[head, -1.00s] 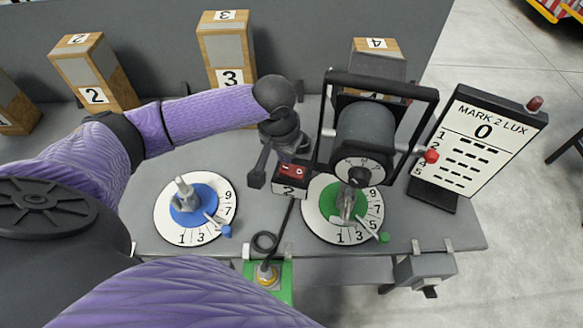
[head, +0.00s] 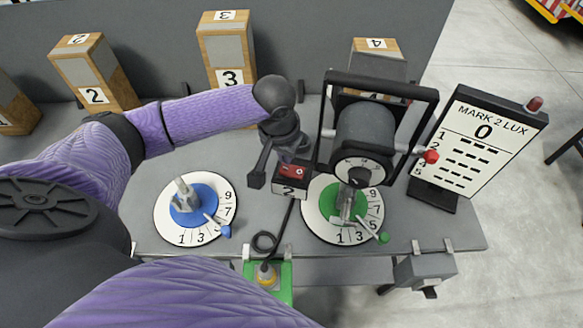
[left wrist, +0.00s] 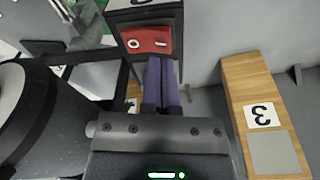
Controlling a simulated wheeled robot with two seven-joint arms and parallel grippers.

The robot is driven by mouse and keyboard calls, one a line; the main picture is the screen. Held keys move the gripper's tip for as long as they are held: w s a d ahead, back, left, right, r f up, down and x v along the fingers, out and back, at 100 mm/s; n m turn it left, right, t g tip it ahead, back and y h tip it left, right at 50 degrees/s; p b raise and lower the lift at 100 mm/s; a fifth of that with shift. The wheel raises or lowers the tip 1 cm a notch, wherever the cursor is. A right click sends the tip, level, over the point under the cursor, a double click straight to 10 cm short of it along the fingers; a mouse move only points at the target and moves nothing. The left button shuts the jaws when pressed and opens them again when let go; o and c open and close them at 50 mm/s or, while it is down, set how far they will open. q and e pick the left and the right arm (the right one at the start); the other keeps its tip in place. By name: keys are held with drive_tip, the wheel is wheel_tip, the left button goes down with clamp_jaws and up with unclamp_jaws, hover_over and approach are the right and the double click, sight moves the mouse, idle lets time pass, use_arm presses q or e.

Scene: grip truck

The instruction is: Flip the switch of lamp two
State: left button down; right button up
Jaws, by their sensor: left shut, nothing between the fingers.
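The switch is a red rocker (head: 292,171) marked with O and a line, on a black box labelled 2 (head: 289,191) at the table's middle. The rocker also shows in the left wrist view (left wrist: 147,42), just beyond my fingertips. My left gripper (head: 287,154) is shut and empty, right behind the box. In the left wrist view its purple fingers (left wrist: 162,82) point at the rocker's near side; I cannot tell whether they touch it. A grey lamp (head: 365,130) in a black yoke stands to the right, over a green dial. I see no glow. My right gripper is out of view.
A blue dial mount (head: 190,208) stands left of the box. A black cable (head: 266,240) runs from the box to a green-framed socket (head: 267,273) at the front edge. The MARK 2 LUX board (head: 475,145) stands at the right. Numbered wooden blocks (head: 225,55) line the back.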

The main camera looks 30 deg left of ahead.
sight(285, 168)
use_arm(q)
drive_tip(key=shift+f+b, duration=0.45)
drive_tip(key=shift+f, duration=0.7)
idle(1.0)
drive_tip(key=shift+r, duration=0.1)
wheel_tip(285, 168, up, 7)
drive_tip(key=p, duration=0.9)
